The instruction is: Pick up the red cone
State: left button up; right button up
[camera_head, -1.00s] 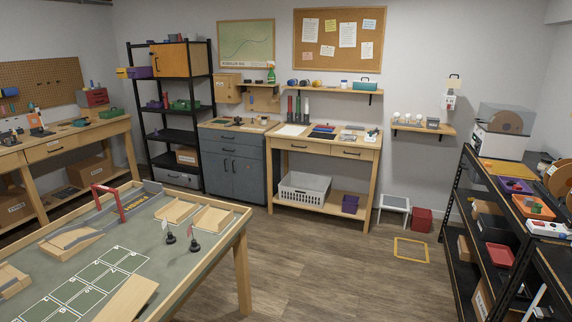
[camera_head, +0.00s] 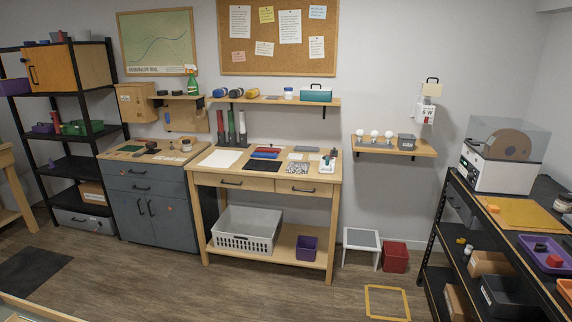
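I can make out no clear red cone in the head view. A slim red object (camera_head: 57,123) stands on the black shelf unit at the left, too small to tell its shape. An upright red tube (camera_head: 220,126) stands at the back of the wooden workbench (camera_head: 262,183), beside dark green and grey ones. Neither of my grippers is in view.
A grey cabinet (camera_head: 150,205) stands left of the workbench. A step stool (camera_head: 361,246) and red bin (camera_head: 395,257) sit on the floor at its right. A black rack (camera_head: 470,255) lines the right. A yellow floor frame (camera_head: 387,303) lies ahead; the wooden floor between is mostly clear.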

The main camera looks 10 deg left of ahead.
aim_at(61, 37)
jog(key=i+u, duration=0.2)
jog(key=i, duration=0.35)
jog(key=i+u, duration=0.2)
jog(key=i, duration=0.35)
jog(key=i+l+u, duration=0.2)
jog(key=i, duration=0.35)
jog(key=i+l+u, duration=0.25)
jog(key=i, duration=0.3)
jog(key=i+j+u, duration=0.2)
jog(key=i+u, duration=0.2)
jog(key=i+j+u, duration=0.1)
jog(key=i+u, duration=0.15)
jog(key=u, duration=0.2)
jog(key=i+l+u, duration=0.1)
jog(key=i+u, duration=0.3)
jog(key=i+l+u, duration=0.15)
jog(key=i+u, duration=0.15)
jog(key=u, duration=0.15)
jog(key=i+j+u, duration=0.1)
jog(key=i+u, duration=0.25)
jog(key=i, duration=1.25)
jog(key=i+j+z, duration=0.1)
jog(key=i+z, duration=0.35)
jog(key=i+j+z, duration=0.2)
jog(key=z, duration=0.2)
jog(key=i+j+z, duration=0.75)
jog(key=z, duration=0.15)
jog(key=i+j+z, duration=0.15)
jog(key=j+z, duration=0.25)
jog(key=j, duration=0.15)
